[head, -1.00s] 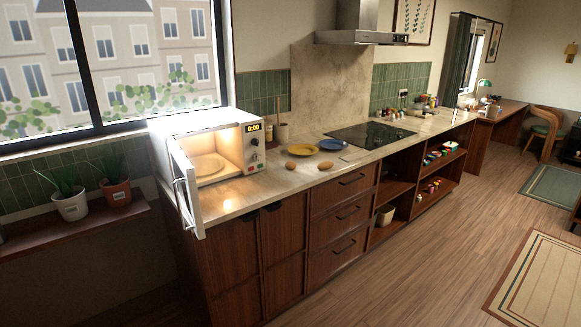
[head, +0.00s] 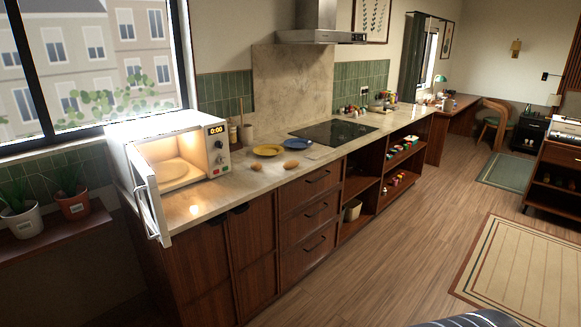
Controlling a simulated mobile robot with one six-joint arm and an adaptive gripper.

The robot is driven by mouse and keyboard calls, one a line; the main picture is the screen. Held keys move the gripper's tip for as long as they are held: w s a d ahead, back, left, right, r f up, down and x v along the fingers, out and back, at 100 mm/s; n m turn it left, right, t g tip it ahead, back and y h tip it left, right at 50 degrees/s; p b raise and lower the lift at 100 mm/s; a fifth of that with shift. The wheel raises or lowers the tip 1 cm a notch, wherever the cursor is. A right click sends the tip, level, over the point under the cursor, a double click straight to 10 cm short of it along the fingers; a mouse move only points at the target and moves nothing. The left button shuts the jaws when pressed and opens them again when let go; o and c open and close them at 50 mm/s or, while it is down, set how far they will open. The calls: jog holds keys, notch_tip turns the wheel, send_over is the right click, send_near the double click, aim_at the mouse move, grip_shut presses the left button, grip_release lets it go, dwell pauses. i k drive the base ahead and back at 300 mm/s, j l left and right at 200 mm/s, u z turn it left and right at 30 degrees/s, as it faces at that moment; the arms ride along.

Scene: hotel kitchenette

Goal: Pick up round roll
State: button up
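Two small brown bread rolls lie on the pale stone counter (head: 235,182), in front of two plates. The left roll (head: 256,167) is near the microwave. The right roll (head: 291,164) is a little farther along the counter, near its front edge. Both are small here, and I cannot tell for sure which one is the round roll. My gripper is not in view.
An open, lit microwave (head: 170,158) stands at the counter's left end, its door swung out front. Behind the rolls are a yellow plate (head: 268,150) and a blue plate (head: 298,144). A black cooktop (head: 333,132) lies beyond. The wooden floor (head: 385,235) in front is clear.

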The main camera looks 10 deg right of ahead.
aim_at(255, 166)
jog(key=i+j, duration=0.15)
jog(key=i, duration=0.3)
jog(key=i+j+z, duration=0.1)
jog(key=i, duration=0.4)
jog(key=i+j, duration=0.25)
jog(key=i, duration=0.2)
jog(key=i+j+z, duration=0.1)
jog(key=i, duration=0.35)
jog(key=i+j, duration=0.35)
jog(key=i+j+z, duration=0.1)
jog(key=i+j, duration=0.15)
jog(key=i, duration=0.35)
